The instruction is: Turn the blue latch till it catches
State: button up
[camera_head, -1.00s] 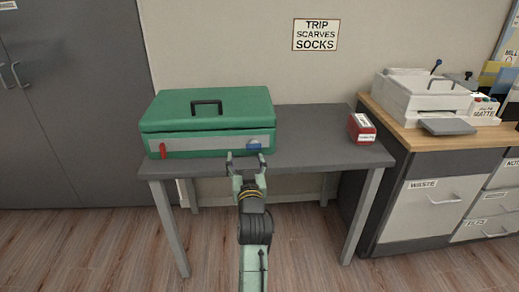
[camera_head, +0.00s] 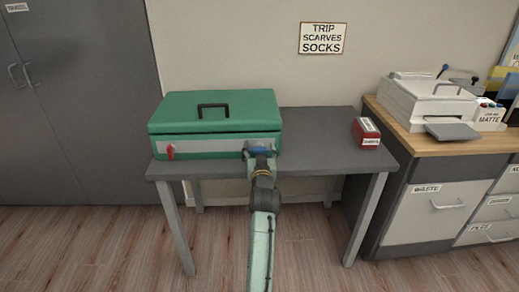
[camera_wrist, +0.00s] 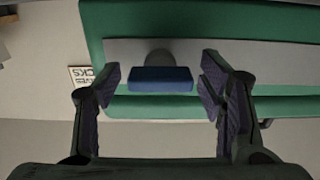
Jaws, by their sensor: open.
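The green case (camera_head: 214,112) stands on the grey table, with a light strip along its front. The blue latch (camera_head: 261,151) is at the right end of that strip; a red latch (camera_head: 170,151) is at the left end. In the wrist view the blue latch (camera_wrist: 161,79) lies flat across the picture on a round grey post. My gripper (camera_wrist: 160,84) is open, with one finger on each side of the blue latch and visible gaps between. In the head view my gripper (camera_head: 260,158) is at the case front and partly hides the latch.
A red box (camera_head: 366,133) sits on the right of the grey table (camera_head: 320,151). The table between it and the case is clear. A wooden counter (camera_head: 425,143) with a printer (camera_head: 430,103) stands to the right. A sign (camera_head: 323,38) hangs on the wall.

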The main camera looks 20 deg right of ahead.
jog(key=shift+c, duration=0.5)
jog(key=c, duration=1.1)
